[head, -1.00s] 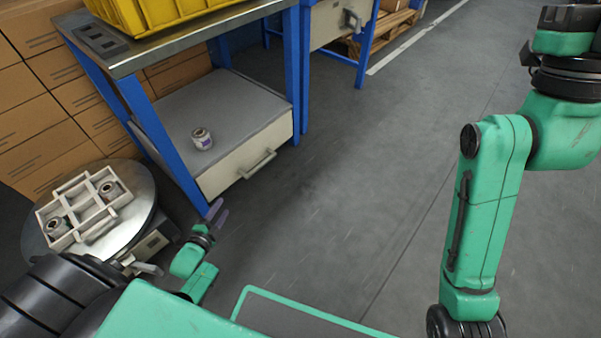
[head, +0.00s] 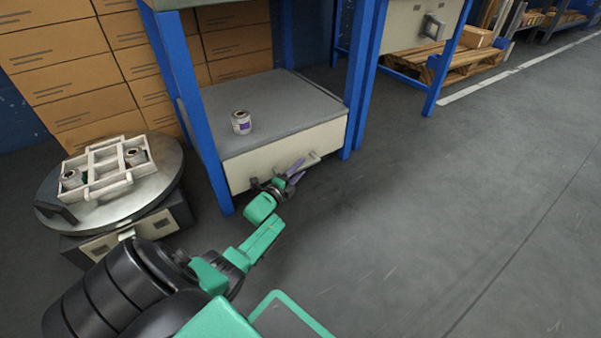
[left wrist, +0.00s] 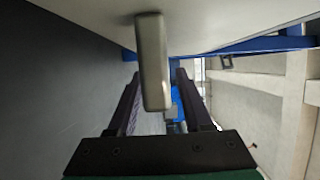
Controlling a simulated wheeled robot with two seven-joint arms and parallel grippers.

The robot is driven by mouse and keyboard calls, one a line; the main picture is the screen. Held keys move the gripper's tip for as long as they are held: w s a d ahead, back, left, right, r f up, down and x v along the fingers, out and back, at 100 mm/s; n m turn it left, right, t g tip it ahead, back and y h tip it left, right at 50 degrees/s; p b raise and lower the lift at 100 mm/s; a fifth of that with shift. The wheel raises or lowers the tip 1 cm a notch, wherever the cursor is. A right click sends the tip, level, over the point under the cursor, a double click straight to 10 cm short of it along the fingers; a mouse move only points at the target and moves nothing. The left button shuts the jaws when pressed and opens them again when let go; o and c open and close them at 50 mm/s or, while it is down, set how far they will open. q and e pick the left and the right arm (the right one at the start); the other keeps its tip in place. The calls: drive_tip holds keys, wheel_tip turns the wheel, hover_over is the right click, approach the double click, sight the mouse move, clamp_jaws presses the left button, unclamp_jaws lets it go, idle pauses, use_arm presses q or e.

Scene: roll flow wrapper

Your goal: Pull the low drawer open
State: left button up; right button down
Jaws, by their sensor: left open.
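The low drawer (head: 245,168) is a cream front under the grey lower shelf of the blue-legged bench. It looks shut. Its bar handle (head: 312,158) is partly hidden by my gripper in the head view. My left gripper (head: 293,172) is open at the drawer front, by the handle. In the left wrist view the handle (left wrist: 153,62) shows large, between the two dark fingers of the left gripper (left wrist: 156,95) in the picture. I cannot tell whether the fingers touch it. My right gripper is not in view.
A roll (head: 241,122) stands on the lower shelf (head: 285,100). A round turntable (head: 165,170) with a white divided tray (head: 105,190) is at the left. Blue bench legs (head: 212,165) flank the drawer. Floor to the right is clear.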

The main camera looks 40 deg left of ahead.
use_arm(q)
drive_tip(key=shift+w, duration=0.4)
clamp_jaws()
idle(1.2)
